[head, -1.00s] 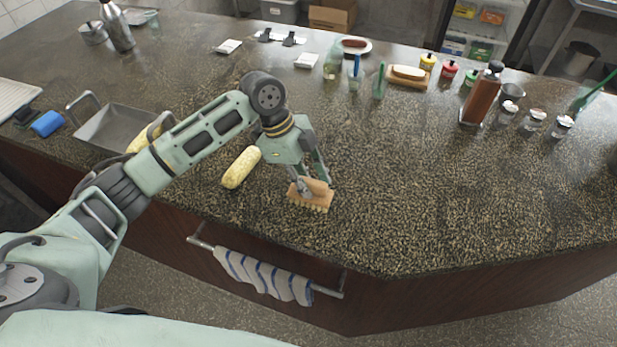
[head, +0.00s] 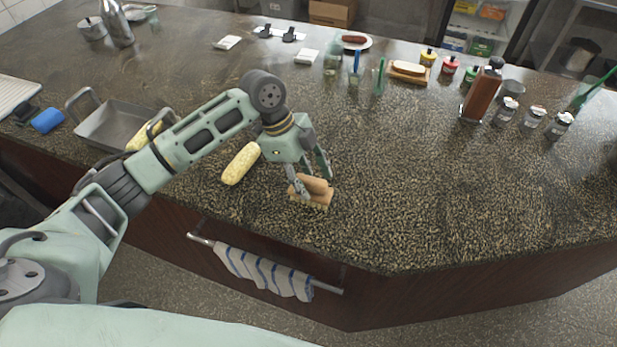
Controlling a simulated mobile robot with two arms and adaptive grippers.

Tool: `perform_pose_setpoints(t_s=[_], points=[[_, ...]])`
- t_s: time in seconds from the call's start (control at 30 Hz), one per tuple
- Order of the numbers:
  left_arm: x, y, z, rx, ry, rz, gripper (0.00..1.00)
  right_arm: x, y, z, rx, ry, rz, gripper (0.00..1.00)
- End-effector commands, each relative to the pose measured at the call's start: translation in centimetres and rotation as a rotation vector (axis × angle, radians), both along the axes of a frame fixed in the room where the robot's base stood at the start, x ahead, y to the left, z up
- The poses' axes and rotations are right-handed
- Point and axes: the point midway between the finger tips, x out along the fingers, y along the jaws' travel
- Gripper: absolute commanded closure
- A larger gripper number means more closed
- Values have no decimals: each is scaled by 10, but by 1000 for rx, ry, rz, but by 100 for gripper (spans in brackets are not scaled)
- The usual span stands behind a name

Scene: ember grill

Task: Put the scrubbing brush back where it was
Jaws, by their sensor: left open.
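The scrubbing brush (head: 318,194) has a tan wooden body with pale bristles underneath. It rests on the speckled countertop near the front edge. My left gripper (head: 313,187) is directly over the brush, pointing down, with its fingers apart on either side of the brush's top. The fingers cover part of the brush, and I cannot tell whether they touch it. My right gripper does not show.
A corn cob (head: 241,164) lies just left of my left gripper. A brown bottle (head: 481,95) and several jars stand at right. The counter's right middle is clear.

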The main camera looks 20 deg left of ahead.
Motion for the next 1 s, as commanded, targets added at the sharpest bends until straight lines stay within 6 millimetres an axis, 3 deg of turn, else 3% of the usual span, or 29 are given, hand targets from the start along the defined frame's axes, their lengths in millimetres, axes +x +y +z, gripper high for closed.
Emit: perform_pose_setpoints(t_s=[0.17,0.6,1.0], points=[[2,10,21,0,-7,1,53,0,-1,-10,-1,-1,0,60],[4,41,100,-1,-4,2,53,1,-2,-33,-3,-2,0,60],[3,46,112,-1,-1,0,53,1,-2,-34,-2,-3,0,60]])
